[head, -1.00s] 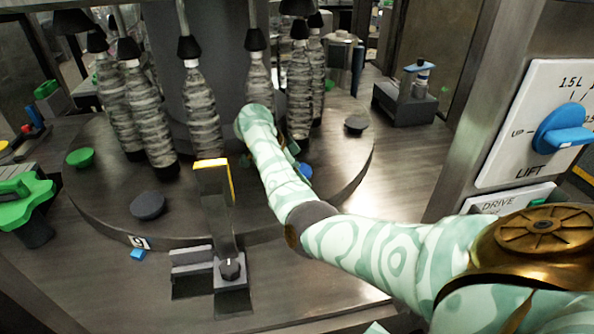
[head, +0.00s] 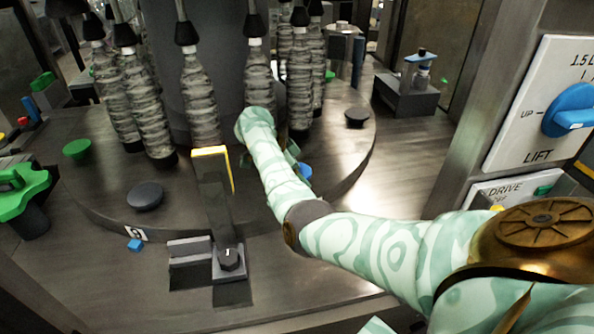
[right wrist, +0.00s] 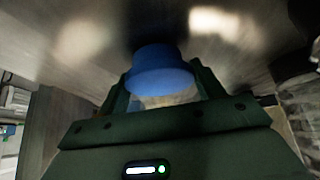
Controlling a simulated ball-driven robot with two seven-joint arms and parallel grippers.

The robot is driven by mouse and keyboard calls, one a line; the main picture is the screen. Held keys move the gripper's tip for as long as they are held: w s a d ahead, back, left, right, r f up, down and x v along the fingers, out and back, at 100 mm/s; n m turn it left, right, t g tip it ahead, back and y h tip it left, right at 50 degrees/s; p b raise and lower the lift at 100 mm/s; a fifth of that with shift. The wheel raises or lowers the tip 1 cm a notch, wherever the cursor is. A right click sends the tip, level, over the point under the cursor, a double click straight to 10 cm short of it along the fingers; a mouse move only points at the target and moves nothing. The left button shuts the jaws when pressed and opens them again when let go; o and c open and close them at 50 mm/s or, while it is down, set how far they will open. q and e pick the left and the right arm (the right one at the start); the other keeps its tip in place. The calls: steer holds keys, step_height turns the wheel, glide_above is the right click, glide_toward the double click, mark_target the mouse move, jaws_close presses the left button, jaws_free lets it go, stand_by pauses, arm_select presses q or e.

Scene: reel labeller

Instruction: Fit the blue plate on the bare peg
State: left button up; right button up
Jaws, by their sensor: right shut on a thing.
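The blue plate (head: 305,171) shows as a small blue patch beyond my right forearm, over the dark round turntable (head: 100,203). In the right wrist view the blue plate (right wrist: 162,72) is a round blue piece between the fingers of my right gripper (right wrist: 163,88), which is shut on it. Dark metal surface lies beyond it, with a dark patch just past the plate. In the head view my right gripper (head: 292,154) is mostly hidden by the arm. I cannot make out a bare peg in either view. My left gripper is not in view.
Several grey ribbed bottles (head: 200,100) hang around the central column. A green disc (head: 77,149) and dark discs (head: 145,196) (head: 356,117) sit on the turntable. A yellow-edged upright post (head: 215,190) stands at its front. A lift panel (head: 550,110) is at right.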

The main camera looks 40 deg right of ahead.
steer(key=o, duration=1.1)
steer(key=p+v, duration=0.4)
steer(key=v, duration=1.2)
steer(key=shift+r, duration=0.2)
